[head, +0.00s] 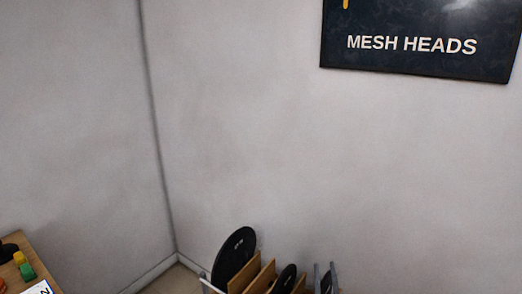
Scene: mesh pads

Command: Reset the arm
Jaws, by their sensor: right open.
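Two slim grey upright pieces at the bottom edge, right of the rack, look like the fingertips of my right gripper (326,277). They stand apart, with a dark shape low between them that I cannot make out. The rest of that gripper and its arm are cut off below the picture. My left gripper is not in view.
A rack with wooden dividers (262,275) holds a large black disc (235,256) and a smaller one (285,279). A wooden table (38,270) with green (27,272) and yellow (19,257) pieces is lower left. A "MESH HEADS" sign (420,60) hangs on the bare wall.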

